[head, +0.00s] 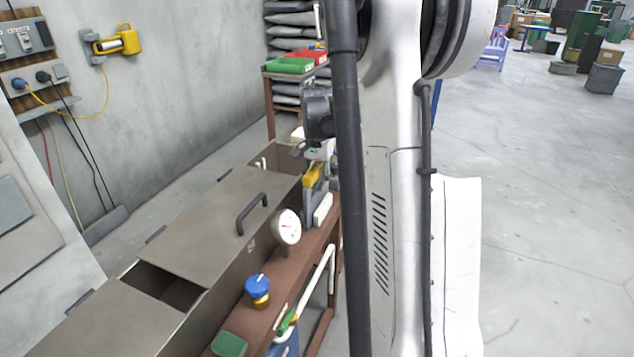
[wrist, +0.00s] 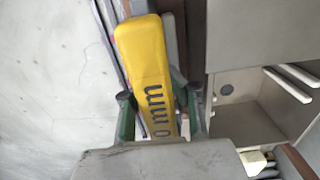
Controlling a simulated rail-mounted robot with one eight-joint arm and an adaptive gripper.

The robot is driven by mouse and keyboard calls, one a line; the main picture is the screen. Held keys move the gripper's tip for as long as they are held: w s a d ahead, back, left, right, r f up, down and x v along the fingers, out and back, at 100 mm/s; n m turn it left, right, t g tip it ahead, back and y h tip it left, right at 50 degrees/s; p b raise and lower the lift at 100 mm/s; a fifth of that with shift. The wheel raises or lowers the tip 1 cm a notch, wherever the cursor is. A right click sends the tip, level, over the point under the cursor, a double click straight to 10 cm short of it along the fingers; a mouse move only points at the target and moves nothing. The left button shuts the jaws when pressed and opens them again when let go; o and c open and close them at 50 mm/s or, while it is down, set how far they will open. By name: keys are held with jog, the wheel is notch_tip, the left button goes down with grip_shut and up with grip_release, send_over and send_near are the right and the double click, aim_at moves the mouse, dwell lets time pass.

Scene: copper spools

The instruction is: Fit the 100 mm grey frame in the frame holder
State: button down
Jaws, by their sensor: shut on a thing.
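In the wrist view a yellow bar (wrist: 145,50) with dark lettering ending in "0 mm" lies between the two green-edged fingers of my gripper (wrist: 160,112), which is shut on it. The first digits are hidden. In the head view the yellow part (head: 313,176) shows above a grey body (head: 314,198), probably the grey frame, low over the brown bench beside the metal box. My arm hides its right side. Whether it touches the bench is not clear. I cannot make out the frame holder for certain.
A long metal box (head: 205,232) with a handled lid and an open gap runs along the bench (head: 272,280). A round gauge (head: 287,227) and a blue knob (head: 257,285) stand on the bench. Red and green trays (head: 290,65) are behind. In the wrist view an open compartment (wrist: 245,120) lies right.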

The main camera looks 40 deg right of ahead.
jog(key=c, duration=1.7)
grip_release()
notch_tip(320, 180, up, 12)
